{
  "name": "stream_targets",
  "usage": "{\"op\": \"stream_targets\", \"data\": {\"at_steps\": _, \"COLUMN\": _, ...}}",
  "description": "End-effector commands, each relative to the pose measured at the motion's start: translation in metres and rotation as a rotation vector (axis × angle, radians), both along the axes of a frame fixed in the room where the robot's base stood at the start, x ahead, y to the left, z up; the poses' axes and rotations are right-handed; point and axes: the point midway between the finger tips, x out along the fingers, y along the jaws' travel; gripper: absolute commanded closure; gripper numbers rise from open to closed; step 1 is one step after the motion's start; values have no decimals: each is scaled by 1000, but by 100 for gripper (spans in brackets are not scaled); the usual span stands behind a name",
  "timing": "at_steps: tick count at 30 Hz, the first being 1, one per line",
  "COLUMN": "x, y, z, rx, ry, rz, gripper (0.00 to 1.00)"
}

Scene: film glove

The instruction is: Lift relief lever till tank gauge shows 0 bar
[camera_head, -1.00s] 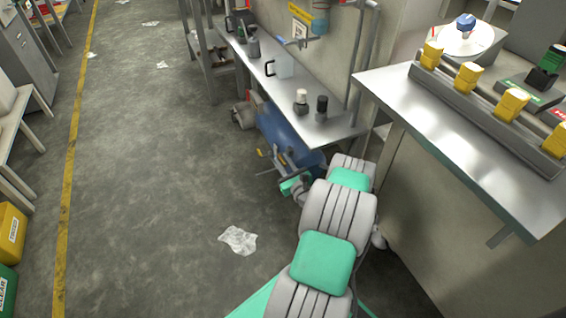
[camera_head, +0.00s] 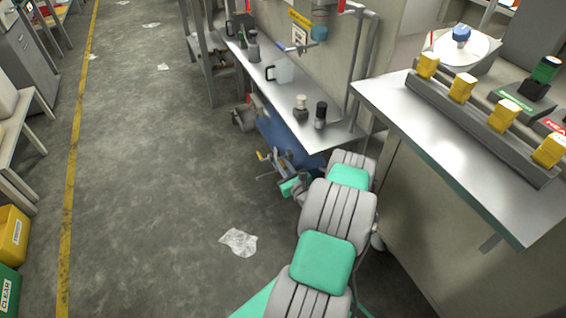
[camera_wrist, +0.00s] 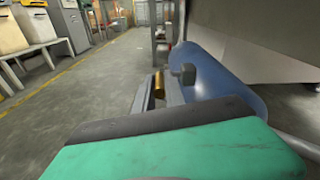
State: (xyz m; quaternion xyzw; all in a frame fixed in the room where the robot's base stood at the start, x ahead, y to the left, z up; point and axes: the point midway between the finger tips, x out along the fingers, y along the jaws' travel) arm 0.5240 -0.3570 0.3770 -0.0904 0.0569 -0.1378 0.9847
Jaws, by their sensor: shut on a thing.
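The blue tank (camera_head: 275,135) lies on the floor under the metal bench, partly hidden by the bench and my arm. It also shows in the wrist view (camera_wrist: 215,80), at the right. My gripper (camera_head: 273,167) is beside the tank's near end. In the wrist view my gripper (camera_wrist: 158,93) is shut on a small brass-coloured piece, seemingly the relief lever (camera_wrist: 158,84), between its grey fingers. A yellow tip of it shows in the head view (camera_head: 262,155). A grey fitting (camera_wrist: 185,73) stands beside the fingers, against the tank. I cannot make out the gauge or its reading.
The metal bench (camera_head: 335,133) overhangs the tank and carries bottles and a clear jug (camera_head: 282,71). A grey counter (camera_head: 440,150) with yellow blocks stands at the right. Crumpled paper (camera_head: 239,241) lies on the floor. The floor to the left is open.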

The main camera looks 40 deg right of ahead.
Motion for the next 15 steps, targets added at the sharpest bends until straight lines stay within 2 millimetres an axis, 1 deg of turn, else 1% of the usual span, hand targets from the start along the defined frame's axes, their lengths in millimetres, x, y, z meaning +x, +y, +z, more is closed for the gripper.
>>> {"op": "stream_targets", "data": {"at_steps": 1, "x": 0, "y": 1, "z": 11, "rx": 6, "ry": 27, "rz": 2, "gripper": 100}}
{"op": "stream_targets", "data": {"at_steps": 3, "x": 1, "y": 1, "z": 15, "rx": 18, "ry": 71, "rz": 2, "gripper": 100}}
{"op": "stream_targets", "data": {"at_steps": 10, "x": 2, "y": 1, "z": 21, "rx": 64, "ry": 229, "rz": 3, "gripper": 100}}
{"op": "stream_targets", "data": {"at_steps": 15, "x": 4, "y": 0, "z": 22, "rx": 95, "ry": 333, "rz": 3, "gripper": 100}}
